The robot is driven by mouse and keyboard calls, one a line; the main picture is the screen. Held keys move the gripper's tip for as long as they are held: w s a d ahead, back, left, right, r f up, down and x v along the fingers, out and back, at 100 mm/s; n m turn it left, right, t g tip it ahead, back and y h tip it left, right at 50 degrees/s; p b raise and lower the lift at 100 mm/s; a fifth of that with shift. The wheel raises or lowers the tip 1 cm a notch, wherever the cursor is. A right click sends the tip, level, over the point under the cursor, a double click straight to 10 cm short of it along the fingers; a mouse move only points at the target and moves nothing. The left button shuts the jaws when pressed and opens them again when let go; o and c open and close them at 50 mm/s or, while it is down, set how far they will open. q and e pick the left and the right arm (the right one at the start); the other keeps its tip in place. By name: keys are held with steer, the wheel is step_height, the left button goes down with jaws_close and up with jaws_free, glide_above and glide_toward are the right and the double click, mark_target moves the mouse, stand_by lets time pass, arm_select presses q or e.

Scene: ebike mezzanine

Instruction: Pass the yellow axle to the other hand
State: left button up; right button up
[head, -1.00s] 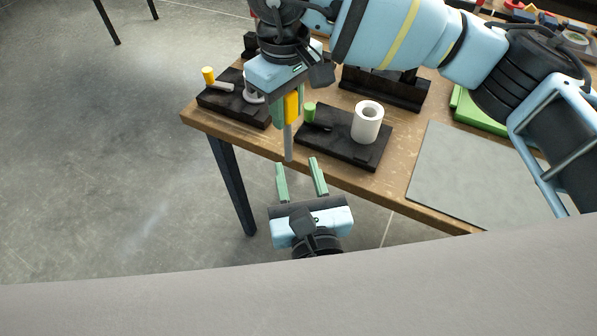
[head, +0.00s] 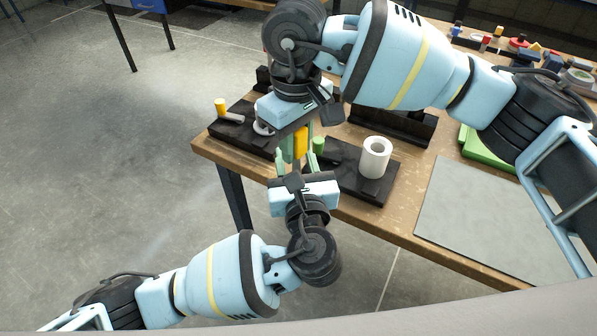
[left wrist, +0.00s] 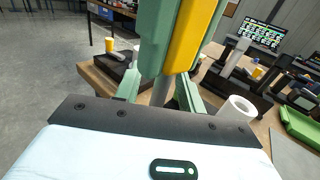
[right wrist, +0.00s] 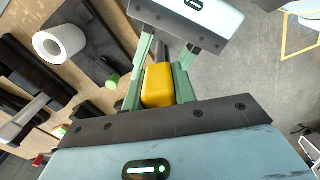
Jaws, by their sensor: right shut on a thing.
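The yellow axle (head: 301,143) has a thick yellow end and a thin grey shaft, and hangs upright with the shaft down. My right gripper (head: 299,137) is shut on the yellow end, which also shows in the right wrist view (right wrist: 158,86). My left gripper (head: 296,163) comes from below. In the left wrist view its fingers (left wrist: 158,94) stand apart on either side of the grey shaft, with gaps visible, so it is open around the shaft. In the head view the left gripper's body hides the shaft's lower end.
The wooden table (head: 415,229) lies just behind the grippers. On it are a black stand with a white roll (head: 375,158) and a green peg (head: 318,145), another stand with a yellow peg (head: 220,106), and a grey mat (head: 480,215). Floor at left is clear.

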arm_select(q)
steer(key=shift+w, duration=0.35)
jaws_close()
arm_select(e)
steer(key=o, duration=1.1)
steer(key=shift+o, duration=0.2)
steer(key=shift+r, duration=0.15)
step_height(320, 180, up, 12)
steer(key=shift+f, duration=0.1)
